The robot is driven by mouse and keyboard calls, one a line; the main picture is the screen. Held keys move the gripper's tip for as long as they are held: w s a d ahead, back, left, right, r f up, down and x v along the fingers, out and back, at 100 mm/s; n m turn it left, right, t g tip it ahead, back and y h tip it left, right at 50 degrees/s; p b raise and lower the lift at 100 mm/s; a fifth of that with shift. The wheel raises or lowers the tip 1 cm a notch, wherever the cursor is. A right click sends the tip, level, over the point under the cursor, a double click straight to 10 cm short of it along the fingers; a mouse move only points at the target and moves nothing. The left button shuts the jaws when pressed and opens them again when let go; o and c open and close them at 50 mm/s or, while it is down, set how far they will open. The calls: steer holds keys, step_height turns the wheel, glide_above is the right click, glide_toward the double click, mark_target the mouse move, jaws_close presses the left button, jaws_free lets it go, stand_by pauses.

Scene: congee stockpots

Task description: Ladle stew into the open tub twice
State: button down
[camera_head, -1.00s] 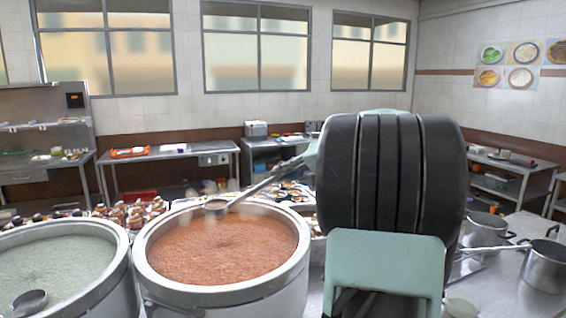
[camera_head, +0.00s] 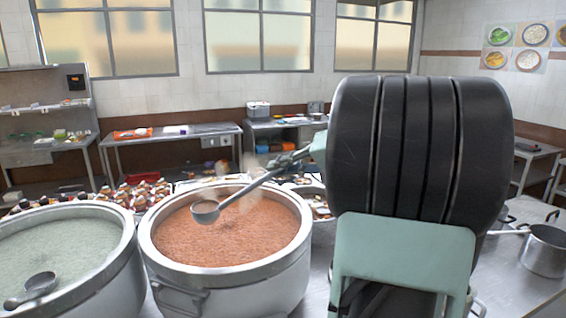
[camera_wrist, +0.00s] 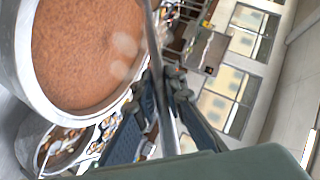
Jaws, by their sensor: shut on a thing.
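The large steel stockpot (camera_head: 293,262) of orange-red stew (camera_head: 240,238) stands at centre left in the head view; the stew also fills the upper left of the wrist view (camera_wrist: 80,50). My gripper (camera_wrist: 165,88) is shut on the handle of a steel ladle (camera_head: 250,188). The ladle slants down to the left, its bowl over the left part of the stew. My arm hides much of the right side of the head view. I cannot make out the open tub.
A second stockpot (camera_head: 110,285) of pale congee, with its own ladle (camera_head: 38,285), stands at left. Several small jars (camera_head: 140,192) stand behind the pots. A steel saucepan (camera_head: 545,252) stands on the counter at right. Steel tables (camera_head: 180,140) line the back wall.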

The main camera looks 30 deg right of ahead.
steer(key=s+a+n+g+y+p, duration=0.4)
steer(key=s+a+n+g+y, duration=0.15)
steer(key=s+a, duration=1.1)
step_height(320, 180, down, 30)
steer(key=b, duration=1.6)
steer(key=shift+s+d+n+t+b, duration=0.3)
steer(key=shift+s+d+n+t, duration=0.05)
steer(key=shift+s+d, duration=0.1)
stand_by(0.3)
steer(key=shift+b, duration=0.5)
steer(key=shift+f, duration=0.25)
steer(key=shift+f+b, duration=0.45)
steer(key=shift+b, duration=0.1)
steer(key=shift+r+p, duration=0.1)
steer(key=shift+p, duration=0.25)
